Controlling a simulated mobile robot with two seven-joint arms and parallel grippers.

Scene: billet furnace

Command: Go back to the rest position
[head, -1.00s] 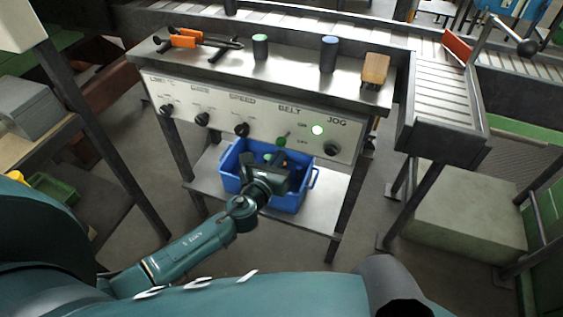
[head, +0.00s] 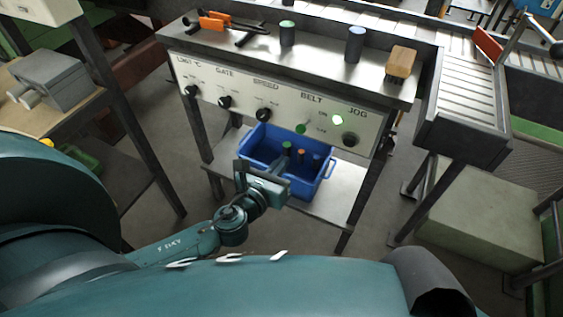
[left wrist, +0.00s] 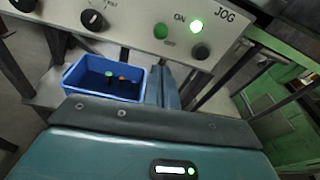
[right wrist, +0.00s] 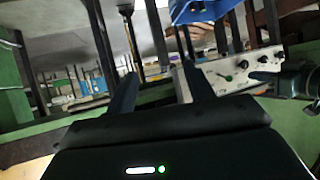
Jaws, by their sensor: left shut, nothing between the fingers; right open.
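My left gripper (head: 262,178) is shut and empty. In the head view it stands in front of the blue bin, below the control panel (head: 270,104), apart from the panel's knobs. Its closed fingers (left wrist: 170,88) show in the left wrist view, to the right of the bin. My right gripper (right wrist: 160,88) is open with nothing between its two fingers, seen only in the right wrist view.
The blue bin (head: 325,186) on the lower shelf holds several small pieces. Above the panel lie an orange-handled tool (head: 215,20), green and blue cylinders and a wooden-topped brush (head: 401,61). A side table (head: 90,97) stands left, a roller conveyor (head: 467,90) right.

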